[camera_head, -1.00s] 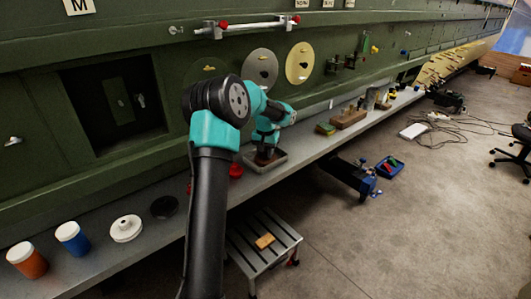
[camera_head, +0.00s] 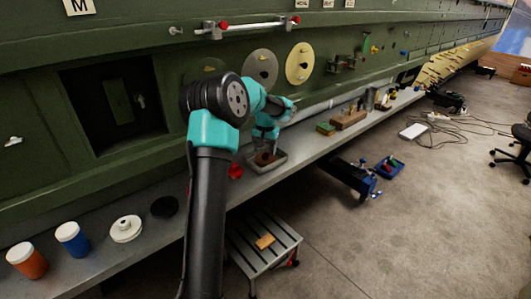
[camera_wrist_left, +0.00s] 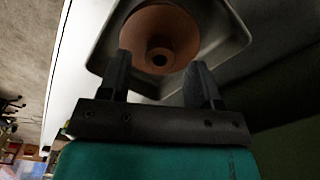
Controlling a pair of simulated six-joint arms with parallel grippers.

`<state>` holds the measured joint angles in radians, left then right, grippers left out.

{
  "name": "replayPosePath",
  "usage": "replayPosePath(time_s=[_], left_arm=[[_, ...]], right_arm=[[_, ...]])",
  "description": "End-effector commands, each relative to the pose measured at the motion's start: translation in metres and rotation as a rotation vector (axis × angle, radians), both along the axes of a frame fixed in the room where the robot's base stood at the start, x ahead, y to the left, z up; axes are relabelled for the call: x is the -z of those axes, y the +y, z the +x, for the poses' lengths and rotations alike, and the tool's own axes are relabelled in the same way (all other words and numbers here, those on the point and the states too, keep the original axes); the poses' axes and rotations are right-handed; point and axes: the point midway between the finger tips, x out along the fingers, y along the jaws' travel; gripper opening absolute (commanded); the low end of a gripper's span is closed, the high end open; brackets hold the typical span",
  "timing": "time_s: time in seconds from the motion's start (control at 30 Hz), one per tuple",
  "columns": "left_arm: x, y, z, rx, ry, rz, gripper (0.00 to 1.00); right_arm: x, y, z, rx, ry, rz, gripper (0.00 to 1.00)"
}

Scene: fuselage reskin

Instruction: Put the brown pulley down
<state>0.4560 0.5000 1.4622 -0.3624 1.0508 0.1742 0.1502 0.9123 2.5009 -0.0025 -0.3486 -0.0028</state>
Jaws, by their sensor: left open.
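The brown pulley (camera_wrist_left: 142,30) sits in a grey tray (camera_wrist_left: 240,38) in the left wrist view, with its central hub and hole facing the camera. In the head view the pulley (camera_head: 267,158) is small and partly covered by my gripper, inside the tray (camera_head: 262,171) on the grey shelf. My left gripper (camera_wrist_left: 160,70) is open, its two fingers apart at the near side of the pulley; the pulley is not clamped. The gripper (camera_head: 262,152) is over the tray in the head view. My right gripper is not in view.
The shelf (camera_head: 108,258) runs along the green fuselage wall. Orange (camera_head: 27,262) and blue (camera_head: 72,240) jars, a white pulley (camera_head: 126,229) and a black disc (camera_head: 164,207) stand at left. A red part (camera_head: 235,171) is beside the tray. A step stool (camera_head: 262,252) stands below.

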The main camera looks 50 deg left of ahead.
Motion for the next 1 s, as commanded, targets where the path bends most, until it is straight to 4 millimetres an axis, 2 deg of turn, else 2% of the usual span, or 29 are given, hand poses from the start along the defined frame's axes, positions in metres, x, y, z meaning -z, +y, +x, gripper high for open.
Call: replayPosePath(time_s=[0.3, 0.5, 0.7, 1.0], left_arm=[[-0.061, 0.0, 0.001, 0.001, -0.005, 0.003, 0.58], [-0.09, 0.0, 0.0, 0.001, -0.003, 0.001, 0.58], [-0.101, 0.0, 0.0, 0.001, -0.001, 0.0, 0.58], [-0.101, 0.0, 0.0, 0.001, -0.001, 0.0, 0.58]], right_arm=[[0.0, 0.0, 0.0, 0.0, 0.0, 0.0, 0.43], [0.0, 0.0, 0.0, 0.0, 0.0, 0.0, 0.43], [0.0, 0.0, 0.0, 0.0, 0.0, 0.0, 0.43], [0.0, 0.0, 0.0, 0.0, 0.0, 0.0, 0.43]])
